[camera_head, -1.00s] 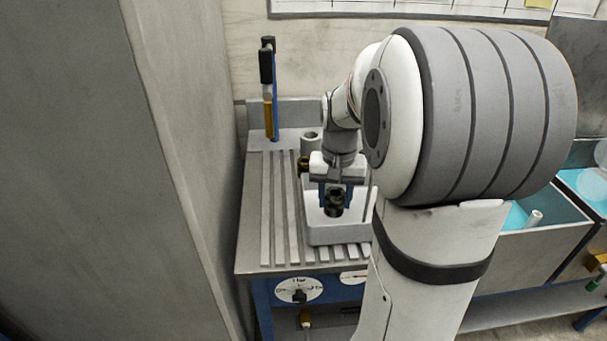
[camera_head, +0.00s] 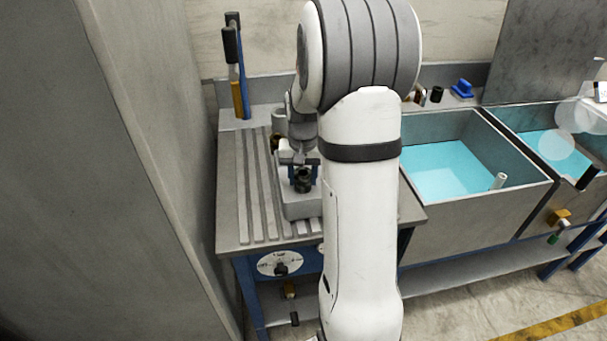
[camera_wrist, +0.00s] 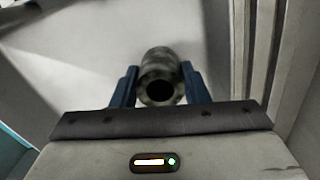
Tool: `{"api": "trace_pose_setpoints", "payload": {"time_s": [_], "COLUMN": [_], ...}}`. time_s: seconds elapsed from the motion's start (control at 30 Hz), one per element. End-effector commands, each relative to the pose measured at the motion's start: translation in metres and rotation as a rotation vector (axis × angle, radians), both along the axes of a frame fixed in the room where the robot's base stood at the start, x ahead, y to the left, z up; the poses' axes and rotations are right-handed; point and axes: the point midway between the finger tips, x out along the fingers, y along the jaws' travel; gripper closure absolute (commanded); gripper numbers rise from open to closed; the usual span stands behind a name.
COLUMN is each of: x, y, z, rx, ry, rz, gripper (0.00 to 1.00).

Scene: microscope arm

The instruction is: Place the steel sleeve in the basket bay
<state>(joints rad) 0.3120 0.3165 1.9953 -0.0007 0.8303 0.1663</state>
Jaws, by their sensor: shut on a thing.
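My gripper (camera_head: 303,176) is shut on a dark, mottled hollow cylinder, which I take to be the steel sleeve (camera_head: 304,185). It is over a pale grey tray (camera_head: 303,209) on the ribbed bench. In the wrist view the sleeve (camera_wrist: 161,64) sits between the two blue fingers of my gripper (camera_wrist: 159,76), its round open end facing the camera. I cannot tell whether the sleeve touches the tray floor. My arm hides part of the tray and bench. I cannot make out for certain which place is the basket bay.
A grey cylinder (camera_head: 279,120) stands behind the tray. Tall blue and black handled tools (camera_head: 236,70) stand at the bench's back left. Two tanks of blue liquid (camera_head: 440,170) lie to the right. Small dark parts and a blue item (camera_head: 462,88) sit on the back ledge. A tall grey panel (camera_head: 100,170) is at left.

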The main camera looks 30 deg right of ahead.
Motion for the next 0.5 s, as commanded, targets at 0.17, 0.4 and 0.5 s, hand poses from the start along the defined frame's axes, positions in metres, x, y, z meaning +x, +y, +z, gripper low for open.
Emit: {"api": "trace_pose_setpoints", "payload": {"time_s": [0.17, 0.4, 0.5], "x": [0.0004, 0.0001, 0.0002], "y": [0.0, 0.0003, 0.0004], "z": [-0.0003, -0.0026, -0.0025], "rx": [0.0, 0.0, 0.0], "ry": [-0.001, -0.001, -0.001], "rz": [0.0, 0.001, 0.001], "gripper": [0.92, 0.48, 0.4]}}
